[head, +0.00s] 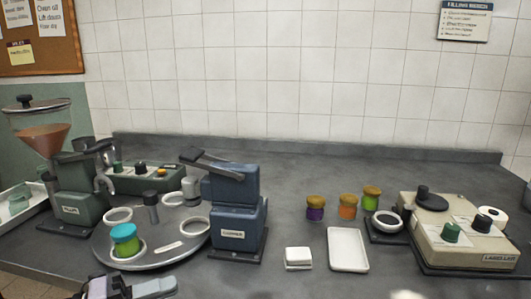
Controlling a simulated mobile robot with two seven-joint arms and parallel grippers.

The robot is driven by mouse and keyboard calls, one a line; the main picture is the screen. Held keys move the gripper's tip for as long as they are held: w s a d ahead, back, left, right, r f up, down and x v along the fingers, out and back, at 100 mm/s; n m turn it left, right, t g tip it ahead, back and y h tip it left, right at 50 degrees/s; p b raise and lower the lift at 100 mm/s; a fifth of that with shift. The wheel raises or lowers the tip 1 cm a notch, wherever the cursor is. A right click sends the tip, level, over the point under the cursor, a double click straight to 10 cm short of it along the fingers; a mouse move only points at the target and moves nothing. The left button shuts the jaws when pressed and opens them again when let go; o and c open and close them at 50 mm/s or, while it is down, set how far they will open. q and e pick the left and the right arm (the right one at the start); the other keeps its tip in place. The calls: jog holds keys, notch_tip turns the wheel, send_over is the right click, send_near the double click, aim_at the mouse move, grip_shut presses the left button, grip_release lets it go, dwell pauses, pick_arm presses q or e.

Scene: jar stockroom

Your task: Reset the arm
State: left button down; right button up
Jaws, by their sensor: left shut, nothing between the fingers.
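My left gripper (130,288) shows at the bottom left edge of the head view, partly cut off by the frame. It is shut and empty. It is in front of the round grey turntable (160,257) and below the jar with a teal lid (124,236) that stands in one of the turntable's rings. It appears apart from both. My right gripper is not in view.
The green filler (78,195) stands left and the blue capper (236,212) centre. Three jars, purple (315,213), orange (347,212) and green (371,203), stand near a white tray (347,263). The labeller (470,257) is right. Bench space behind the jars is clear.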

pick_arm(q)
jog(key=s+f+n+y+p, duration=0.2)
jog(key=s+f+n+y, duration=0.5)
jog(key=f+n, duration=0.4)
jog(key=s+f+n+t+y+p, duration=0.1)
jog(key=s+f+n+y, duration=0.5)
jog(key=n, duration=1.1)
notch_tip(320, 180, down, 6)
jog(key=s, duration=0.3)
jog(key=shift+d+r+y+p, duration=0.25)
jog(key=shift+d+y+p, duration=0.1)
jog(key=shift+y+p, duration=0.05)
jog(key=shift+w+d, duration=0.1)
jog(key=shift+w, duration=0.05)
